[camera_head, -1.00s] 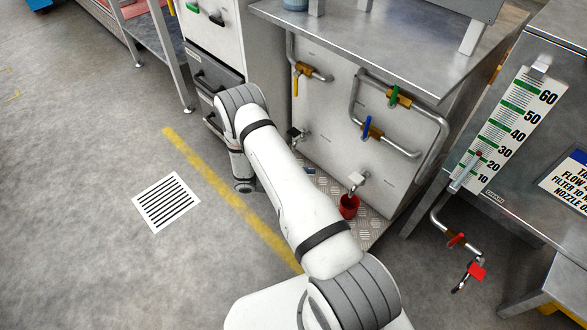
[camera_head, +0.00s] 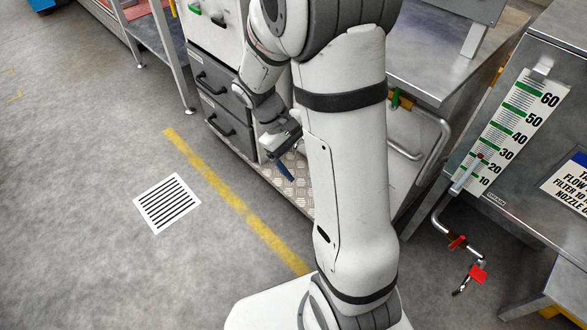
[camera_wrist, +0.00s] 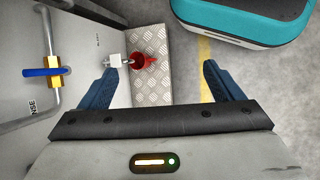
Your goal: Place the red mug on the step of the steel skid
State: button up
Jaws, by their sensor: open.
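The red mug (camera_wrist: 144,61) shows in the wrist view beside a small pale bracket (camera_wrist: 115,60) on the skid's panel. It appears against the diamond-plate step (camera_wrist: 165,88); I cannot tell whether it hangs or rests. In the head view my arm hides the mug. The step also shows in the head view (camera_head: 299,199), low along the skid's front. My gripper (camera_wrist: 160,82) is open and empty, its blue fingers spread, with the mug showing between and beyond them. In the head view my gripper (camera_head: 287,168) is over the step, left of my arm.
A blue-handled valve (camera_wrist: 42,71) on a pipe is on the panel at the left of the wrist view. Grey drawers (camera_head: 218,120) stand left of the skid. A gauge bench (camera_head: 520,190) is at right. The floor left of the yellow line (camera_head: 225,190) is mostly clear.

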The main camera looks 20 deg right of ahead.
jog(key=s+a+r+m+t+y, duration=0.3)
jog(key=s+a+r+t+y, duration=0.1)
jog(key=s+r, duration=0.4)
jog(key=shift+s+a+r+m+t+y, duration=0.35)
jog(key=shift+s+a+t, duration=0.25)
jog(key=shift+s+a, duration=0.3)
